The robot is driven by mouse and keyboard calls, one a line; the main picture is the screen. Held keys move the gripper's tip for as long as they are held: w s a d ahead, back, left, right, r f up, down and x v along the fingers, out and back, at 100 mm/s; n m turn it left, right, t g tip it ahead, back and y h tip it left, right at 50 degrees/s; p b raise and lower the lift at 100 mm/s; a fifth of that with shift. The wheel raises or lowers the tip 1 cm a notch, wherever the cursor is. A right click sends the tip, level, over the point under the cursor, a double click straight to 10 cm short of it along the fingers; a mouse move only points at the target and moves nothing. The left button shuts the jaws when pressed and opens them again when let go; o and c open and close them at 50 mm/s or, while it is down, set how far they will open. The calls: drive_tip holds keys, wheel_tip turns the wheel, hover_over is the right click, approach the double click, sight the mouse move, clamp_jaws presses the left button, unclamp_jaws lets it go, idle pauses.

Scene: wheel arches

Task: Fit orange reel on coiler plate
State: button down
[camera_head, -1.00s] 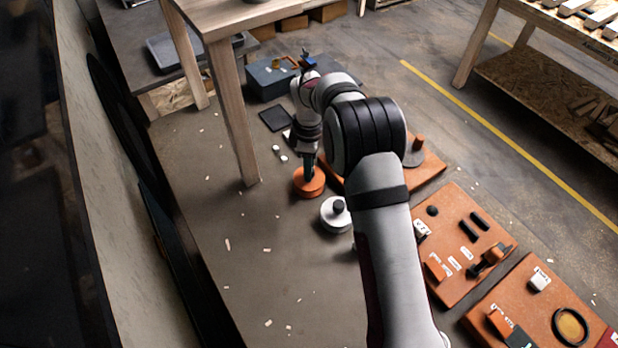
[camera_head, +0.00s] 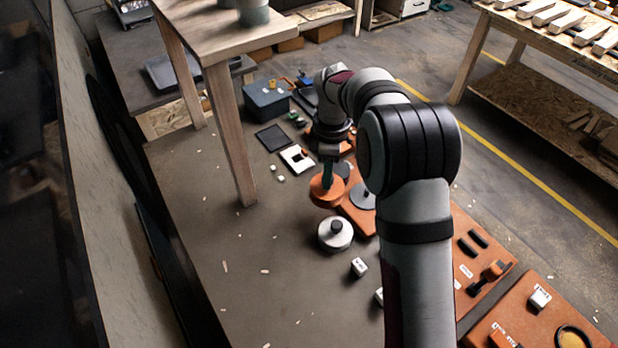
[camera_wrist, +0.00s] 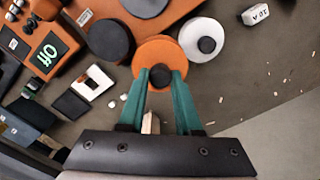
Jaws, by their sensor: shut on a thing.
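The orange reel (camera_head: 323,192) is a round orange disc with a dark hub. My gripper (camera_wrist: 161,76) is shut on that hub, and the reel (camera_wrist: 160,50) shows just beyond the fingertips in the wrist view. The reel appears held above the table, beside an orange board (camera_head: 352,217). Two dark grey discs, one (camera_head: 363,198) toward the front and one (camera_head: 343,169) farther back, are on the board. I cannot tell for certain which is the coiler plate. In the wrist view a dark disc (camera_wrist: 108,40) lies left of the reel. My arm hides part of the board.
A white reel (camera_head: 335,235) with a dark hub stands in front of the orange one. A small white block (camera_head: 359,267) is nearby. A blue-grey box (camera_head: 267,100) and a dark flat pad (camera_head: 273,138) lie behind. A wooden table leg (camera_head: 232,140) rises at left.

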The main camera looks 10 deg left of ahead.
drive_tip(key=d+r, duration=0.3)
drive_tip(key=d, duration=0.3)
drive_tip(key=shift+w+d+f, duration=0.6)
drive_tip(key=shift+w+f, duration=0.1)
drive_tip(key=shift+f, duration=0.3)
drive_tip(key=shift+w+d+f, duration=0.6)
drive_tip(key=shift+w+f, duration=0.05)
drive_tip(key=shift+f, duration=0.35)
drive_tip(key=shift+w+d+f, duration=0.6)
drive_tip(key=shift+w+f, duration=0.1)
drive_tip(key=shift+f, duration=0.3)
drive_tip(key=shift+f, duration=0.1)
drive_tip(key=c, duration=0.5)
unclamp_jaws()
